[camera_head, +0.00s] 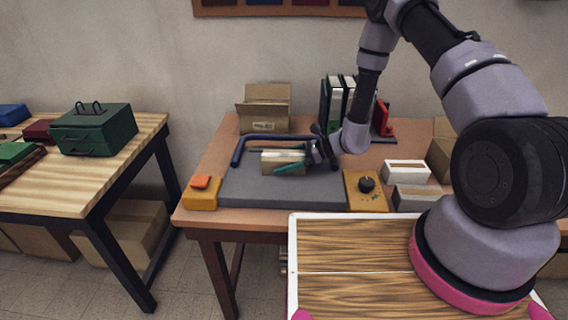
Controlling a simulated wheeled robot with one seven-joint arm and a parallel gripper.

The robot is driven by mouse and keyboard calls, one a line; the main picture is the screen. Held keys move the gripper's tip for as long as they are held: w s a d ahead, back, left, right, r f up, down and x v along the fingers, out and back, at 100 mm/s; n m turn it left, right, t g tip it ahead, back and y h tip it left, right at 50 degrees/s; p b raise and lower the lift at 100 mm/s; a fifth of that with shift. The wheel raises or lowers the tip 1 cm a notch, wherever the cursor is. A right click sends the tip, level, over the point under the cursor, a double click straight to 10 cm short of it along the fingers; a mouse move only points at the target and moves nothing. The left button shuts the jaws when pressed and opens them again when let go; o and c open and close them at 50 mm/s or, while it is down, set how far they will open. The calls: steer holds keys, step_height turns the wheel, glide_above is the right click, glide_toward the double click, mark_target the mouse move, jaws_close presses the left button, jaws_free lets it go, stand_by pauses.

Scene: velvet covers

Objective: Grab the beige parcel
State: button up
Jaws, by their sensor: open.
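A small beige parcel (270,156) lies on the grey mat (240,187) on the middle table. My gripper (296,160) reaches in from the right, low over the mat, and is open at the parcel's right end. A teal strip, which looks like one of its fingers, crosses in front of the parcel's near side. The other finger is not clearly seen, and I cannot tell whether either touches the parcel. The gripper hides part of the parcel's right end.
A blue bar frame (238,152) stands behind the parcel, with an open cardboard box (264,108) farther back. A yellow block (201,195) is at the mat's left. A yellow panel with a black knob (366,203) and white boxes (406,168) are at the right.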

jaws_close()
steer(key=shift+r, duration=0.1)
